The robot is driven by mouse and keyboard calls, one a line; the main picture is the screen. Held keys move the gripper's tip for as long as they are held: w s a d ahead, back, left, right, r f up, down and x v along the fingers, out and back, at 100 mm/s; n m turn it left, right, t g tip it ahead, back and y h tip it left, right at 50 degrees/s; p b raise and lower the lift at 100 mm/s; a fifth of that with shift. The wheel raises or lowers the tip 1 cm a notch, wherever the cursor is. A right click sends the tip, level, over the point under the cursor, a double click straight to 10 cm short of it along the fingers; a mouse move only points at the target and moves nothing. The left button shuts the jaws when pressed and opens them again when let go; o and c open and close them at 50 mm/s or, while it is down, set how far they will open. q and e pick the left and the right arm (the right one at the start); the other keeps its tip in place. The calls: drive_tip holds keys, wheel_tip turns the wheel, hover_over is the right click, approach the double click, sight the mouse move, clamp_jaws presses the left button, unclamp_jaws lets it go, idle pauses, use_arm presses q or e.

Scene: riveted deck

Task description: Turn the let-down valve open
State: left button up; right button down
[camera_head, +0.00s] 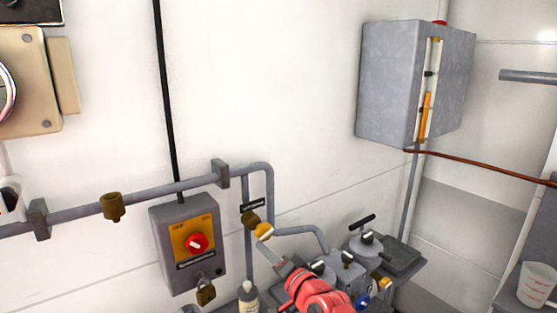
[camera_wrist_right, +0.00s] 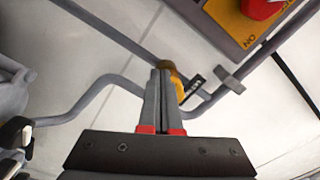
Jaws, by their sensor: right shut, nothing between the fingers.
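A small valve with a brass body (camera_head: 250,218) and a yellow handle (camera_head: 264,231) sits on the grey pipework right of the switch box. A black label (camera_head: 254,207) is above it, too small to read, so I cannot confirm it is the let-down valve. My right gripper (camera_head: 262,247) is shut and empty, its tips just below the yellow handle. In the right wrist view the shut fingertips (camera_wrist_right: 160,70) overlap the brass body (camera_wrist_right: 172,70), with the yellow handle (camera_wrist_right: 179,86) just right of them. I cannot tell whether they touch. My left gripper is out of view.
A grey switch box (camera_head: 162,240) with a red knob (camera_head: 197,243) and a brass padlock (camera_head: 205,292) is left of the valve. A bottle (camera_head: 248,299) stands below. Valve equipment (camera_head: 367,245) is to the right. A grey cabinet (camera_head: 388,85) hangs above.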

drive_tip(key=v, duration=0.6)
drive_tip(key=shift+a+f+b, duration=0.15)
drive_tip(key=shift+f+b, duration=0.15)
drive_tip(key=shift+b, duration=0.15)
drive_tip(key=shift+s, duration=0.1)
